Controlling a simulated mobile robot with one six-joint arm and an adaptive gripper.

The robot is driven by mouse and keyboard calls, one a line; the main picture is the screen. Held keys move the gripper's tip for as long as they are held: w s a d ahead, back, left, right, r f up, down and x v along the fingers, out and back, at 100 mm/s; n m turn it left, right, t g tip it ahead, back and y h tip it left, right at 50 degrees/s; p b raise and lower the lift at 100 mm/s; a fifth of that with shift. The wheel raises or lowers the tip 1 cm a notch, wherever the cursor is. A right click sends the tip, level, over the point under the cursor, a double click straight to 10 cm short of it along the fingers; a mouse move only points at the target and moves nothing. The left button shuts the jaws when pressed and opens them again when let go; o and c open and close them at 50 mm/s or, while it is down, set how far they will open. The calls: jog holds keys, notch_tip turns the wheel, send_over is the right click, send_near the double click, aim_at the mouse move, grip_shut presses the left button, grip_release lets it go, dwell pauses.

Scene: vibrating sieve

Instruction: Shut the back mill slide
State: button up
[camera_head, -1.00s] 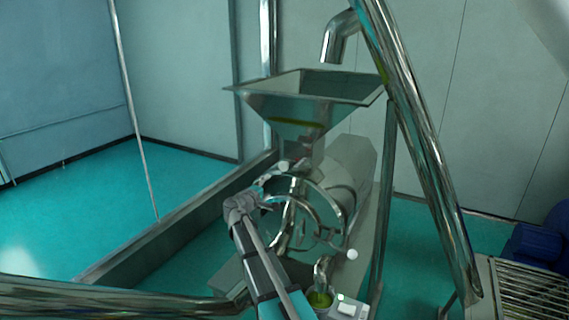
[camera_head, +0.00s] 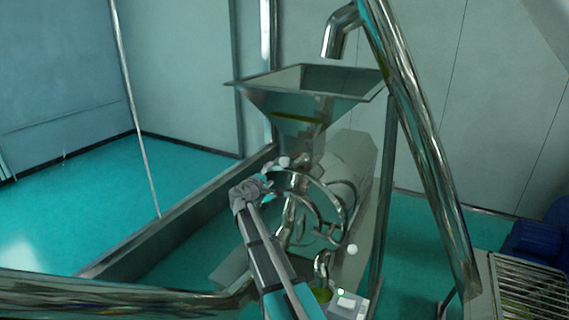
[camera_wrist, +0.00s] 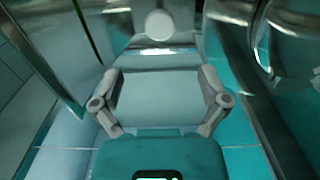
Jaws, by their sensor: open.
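The mill (camera_head: 345,170) stands under a steel hopper (camera_head: 300,95). A white round knob (camera_head: 284,161), which looks like that of the back slide, shows at the hopper's neck. In the wrist view a white round knob (camera_wrist: 159,25) is at top centre, in front of a shiny metal part. My gripper (camera_head: 268,182) is just below and left of the knob in the head view. In the wrist view my gripper (camera_wrist: 159,76) is open, its fingers spread either side of a pale surface, with the knob beyond the tips. How far the slide is out cannot be told.
A second white knob (camera_head: 352,249) is low on the mill's front, near the spout. A container with green contents (camera_head: 321,294) sits below. A slanted steel pipe (camera_head: 425,140) crosses at right. A long steel beam (camera_head: 170,235) runs at left; open floor (camera_head: 70,210) lies beyond.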

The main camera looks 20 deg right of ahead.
aim_at(283, 163)
jog(key=x, duration=1.1)
grip_shut()
jog(key=shift+x, duration=1.2)
grip_release()
